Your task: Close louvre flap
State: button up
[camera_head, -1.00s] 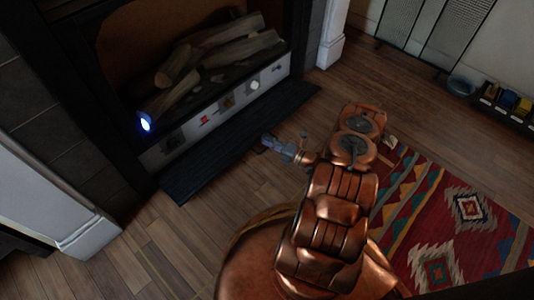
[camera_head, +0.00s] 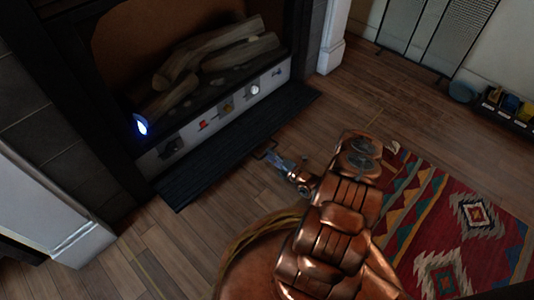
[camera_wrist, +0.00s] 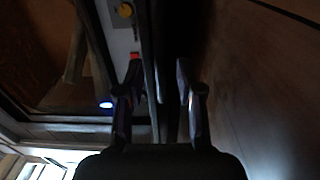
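The louvre flap (camera_head: 205,165) looks to be the dark slatted panel along the foot of the fireplace. It juts out low over the floor, below the control strip (camera_head: 215,118). My gripper (camera_head: 279,160) is by the flap's front edge, right of its middle, in the head view. In the wrist view my gripper (camera_wrist: 160,80) is open, with its two fingers apart. Dark narrow bands, likely the flap (camera_wrist: 152,70) seen nearly edge-on, run between the fingers, closer to the left one. Dim light hides whether either finger touches it.
The fireplace opening (camera_head: 130,50) with logs (camera_head: 215,55) is above the strip. A blue light (camera_head: 142,126) glows at the strip's left end. A patterned rug (camera_head: 465,225) lies at right. A blue bowl (camera_head: 462,91) stands at the back right.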

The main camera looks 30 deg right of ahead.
jog(key=shift+x, duration=1.05)
jog(key=shift+w, duration=0.1)
jog(key=shift+c, duration=0.2)
grip_shut()
